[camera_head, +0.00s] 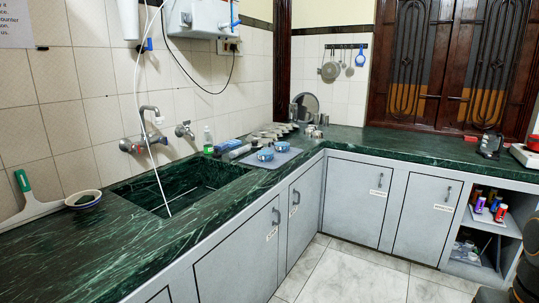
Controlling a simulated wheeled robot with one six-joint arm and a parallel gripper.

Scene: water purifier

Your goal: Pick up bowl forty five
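A small bowl (84,199) with a pale rim and dark green inside sits on the green marble counter at the left, near the wall, just left of the sink. Two small blue bowl-like items, one nearer (265,155) and one farther (282,147), sit on a grey mat (285,159) to the right of the sink. No number or label is readable on any of them, so I cannot tell which is bowl forty five. My gripper does not show in this view.
The sink (180,186) is recessed, with a faucet (147,127) and a hanging hose behind. Grey cabinets (357,201) front the counter; the tiled floor (350,278) is clear.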

